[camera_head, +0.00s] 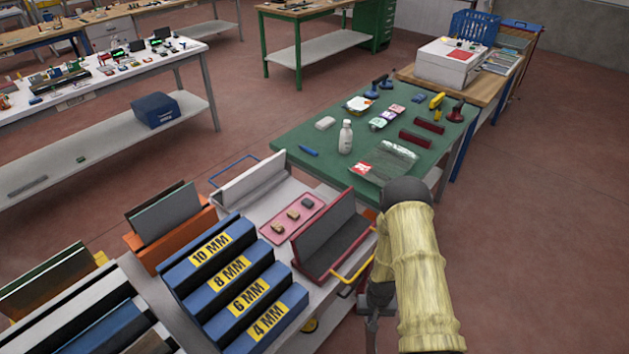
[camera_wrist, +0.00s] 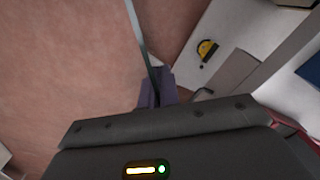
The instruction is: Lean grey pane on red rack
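The red rack (camera_head: 338,247) stands on the right end of the cart top, with a dark grey back face and a dark grey base. No separate pane is clear in it. My gripper (camera_wrist: 156,92) shows in the wrist view, its fingers close together around a thin pane (camera_wrist: 137,28) seen almost edge-on, pale grey-blue above and dark green near the fingers. In the head view my sleeved arm is right of the red rack, and the gripper is largely hidden below it. I cannot make out the held pane there.
Left of the red rack are a pink tray (camera_head: 291,217) with small blocks, a pale rack (camera_head: 252,187), a blue stepped rack (camera_head: 235,283) with thickness labels and an orange rack (camera_head: 168,240). A green table (camera_head: 290,140) stands behind. Red-brown floor is open at right.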

